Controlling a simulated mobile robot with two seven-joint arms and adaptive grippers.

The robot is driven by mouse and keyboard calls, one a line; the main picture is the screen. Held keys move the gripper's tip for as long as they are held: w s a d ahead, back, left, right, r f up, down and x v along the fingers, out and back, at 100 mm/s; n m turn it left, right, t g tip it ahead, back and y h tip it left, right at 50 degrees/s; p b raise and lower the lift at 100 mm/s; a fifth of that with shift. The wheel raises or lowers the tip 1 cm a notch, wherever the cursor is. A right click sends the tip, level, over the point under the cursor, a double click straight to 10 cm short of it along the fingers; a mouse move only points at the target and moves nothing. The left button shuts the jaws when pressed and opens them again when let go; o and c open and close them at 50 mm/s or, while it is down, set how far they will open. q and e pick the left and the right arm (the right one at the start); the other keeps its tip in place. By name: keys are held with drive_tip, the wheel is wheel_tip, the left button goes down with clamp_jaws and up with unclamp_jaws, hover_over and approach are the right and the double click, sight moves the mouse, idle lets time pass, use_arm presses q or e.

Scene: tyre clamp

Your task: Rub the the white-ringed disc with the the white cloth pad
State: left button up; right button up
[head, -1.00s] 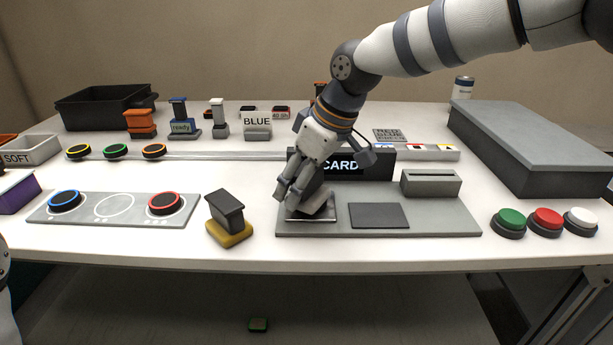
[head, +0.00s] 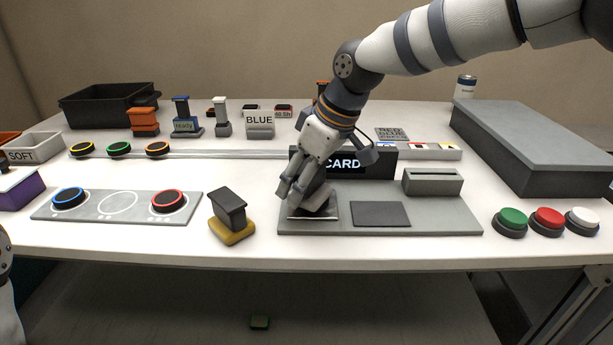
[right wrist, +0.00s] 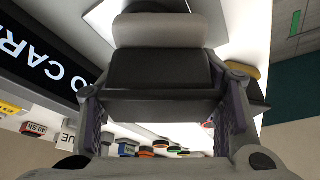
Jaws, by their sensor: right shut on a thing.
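My right gripper (head: 300,197) is shut on the dark handle (right wrist: 160,70) of the white cloth pad (right wrist: 160,30). In the head view the pad (head: 318,204) shows low beside the fingers, over the left tile (head: 313,214) of the grey board; I cannot tell whether it touches. A white ring (head: 118,205) shows on the grey strip at the left, between a blue-ringed disc (head: 68,199) and a red-ringed disc (head: 168,201). The ring looks flat, and I cannot make out a raised disc with a white ring. My left gripper is out of view.
A yellow pad with a dark handle (head: 231,216) stands between the strip and the grey board (head: 440,220). The CARD block (head: 375,164) is behind the gripper. Green, red and white buttons (head: 549,219) and a long grey box (head: 540,140) are at the right.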

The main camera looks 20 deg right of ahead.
drive_tip(key=shift+w+d+f, duration=0.35)
drive_tip(key=shift+w+d, duration=0.2)
drive_tip(key=shift+w+d+r, duration=0.15)
drive_tip(key=shift+w+d, duration=0.05)
drive_tip(key=shift+d, duration=0.1)
drive_tip(key=shift+s+a+r, duration=0.15)
drive_tip(key=shift+s+a, duration=0.25)
drive_tip(key=shift+a, duration=0.05)
drive_tip(key=shift+s+a, duration=0.4)
drive_tip(key=shift+s, duration=0.05)
drive_tip(key=shift+w+d+f, duration=0.15)
drive_tip(key=shift+w+f, duration=0.05)
drive_tip(key=shift+w+d, duration=0.25)
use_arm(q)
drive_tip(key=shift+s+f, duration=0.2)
use_arm(e)
drive_tip(key=shift+r, duration=0.1)
